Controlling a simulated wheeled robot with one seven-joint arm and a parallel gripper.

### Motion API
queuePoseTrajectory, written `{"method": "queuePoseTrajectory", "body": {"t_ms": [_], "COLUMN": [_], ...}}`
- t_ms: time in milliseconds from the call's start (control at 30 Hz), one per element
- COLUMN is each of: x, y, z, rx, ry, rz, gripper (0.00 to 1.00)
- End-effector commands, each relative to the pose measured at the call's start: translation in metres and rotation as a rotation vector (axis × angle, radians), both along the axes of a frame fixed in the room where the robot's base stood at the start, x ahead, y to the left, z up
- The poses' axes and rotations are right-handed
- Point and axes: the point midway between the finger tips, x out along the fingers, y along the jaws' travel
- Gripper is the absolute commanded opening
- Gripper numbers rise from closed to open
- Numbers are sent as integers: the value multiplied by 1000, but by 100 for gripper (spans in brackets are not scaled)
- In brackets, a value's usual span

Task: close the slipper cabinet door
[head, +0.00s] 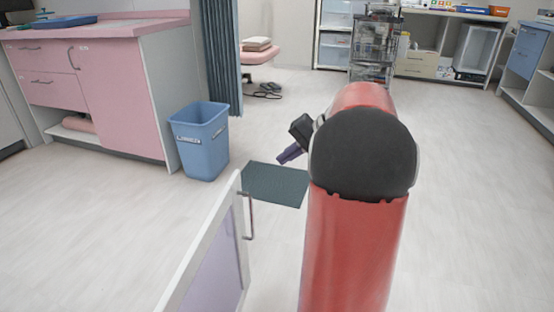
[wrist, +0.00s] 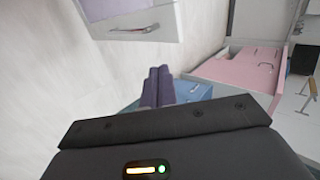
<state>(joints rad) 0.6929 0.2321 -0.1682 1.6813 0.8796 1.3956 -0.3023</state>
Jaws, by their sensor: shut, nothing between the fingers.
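The slipper cabinet door (head: 212,262) has a white frame and a lilac panel. It stands swung out into the room at the lower left of the head view, with a bar handle (head: 249,216) near its far edge. The cabinet body is out of view. In the wrist view the door (wrist: 128,12) shows at the top, with its handle (wrist: 133,29) along the lower edge. My gripper (head: 285,156) has purple fingers, shut and empty. It is beyond the door's far edge, apart from the handle. The fingers also show in the wrist view (wrist: 158,82).
A blue bin (head: 199,143) stands beyond the door, beside a pink counter cabinet (head: 115,90). A dark green mat (head: 273,187) lies on the floor below my gripper. A wire cart (head: 373,50) and shelves stand at the back. The floor at right is clear.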

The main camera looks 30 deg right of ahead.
Motion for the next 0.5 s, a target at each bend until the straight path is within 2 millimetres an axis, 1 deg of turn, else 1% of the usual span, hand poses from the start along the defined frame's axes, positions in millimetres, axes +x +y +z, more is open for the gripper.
{"method": "queuePoseTrajectory", "body": {"t_ms": [33, 333, 367, 500], "x": [5, 39, 42, 58], "y": [7, 40, 43, 59], "z": [-9, -53, -57, -55], "rx": [3, 2, 2, 0], "ry": [3, 3, 3, 1], "rz": [4, 4, 4, 5], "gripper": [0, 0, 0, 0]}}
